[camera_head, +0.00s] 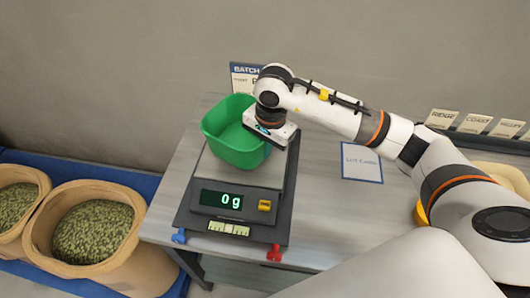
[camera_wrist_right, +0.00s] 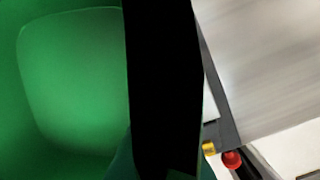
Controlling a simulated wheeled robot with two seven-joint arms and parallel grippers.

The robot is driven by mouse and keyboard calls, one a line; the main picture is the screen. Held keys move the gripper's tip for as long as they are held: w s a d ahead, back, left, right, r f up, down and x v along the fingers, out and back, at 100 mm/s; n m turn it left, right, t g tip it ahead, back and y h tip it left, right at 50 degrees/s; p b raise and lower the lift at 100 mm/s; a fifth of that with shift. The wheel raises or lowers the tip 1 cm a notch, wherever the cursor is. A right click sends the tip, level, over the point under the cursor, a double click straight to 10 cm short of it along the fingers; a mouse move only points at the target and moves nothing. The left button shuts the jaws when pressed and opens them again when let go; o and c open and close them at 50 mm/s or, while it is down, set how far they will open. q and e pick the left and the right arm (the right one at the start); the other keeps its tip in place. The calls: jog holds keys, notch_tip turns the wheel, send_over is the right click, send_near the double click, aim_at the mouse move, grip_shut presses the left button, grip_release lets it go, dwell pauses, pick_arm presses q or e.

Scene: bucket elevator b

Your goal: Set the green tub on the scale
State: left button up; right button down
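The green tub (camera_head: 236,138) is over the weighing plate of the scale (camera_head: 222,174), towards its back left. It looks empty. I cannot tell for sure whether its base touches the plate. The scale's display reads 0 g. My right gripper (camera_head: 268,122) is at the tub's right rim, shut on it; its fingertips are hidden in the head view. In the right wrist view the tub's green inside (camera_wrist_right: 75,80) fills the left, and a black band crosses the middle. My left gripper is out of view.
A "BATCH" sign (camera_head: 243,76) stands behind the tub. Sacks of green pellets (camera_head: 92,232) stand left of the table. Label cards (camera_head: 474,123) stand at the right.

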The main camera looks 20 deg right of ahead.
notch_tip(320, 180, down, 3)
jog(key=shift+f+p, duration=0.2)
jog(key=shift+p, duration=0.2)
jog(key=shift+f, duration=0.15)
jog(key=c, duration=1.7)
grip_release()
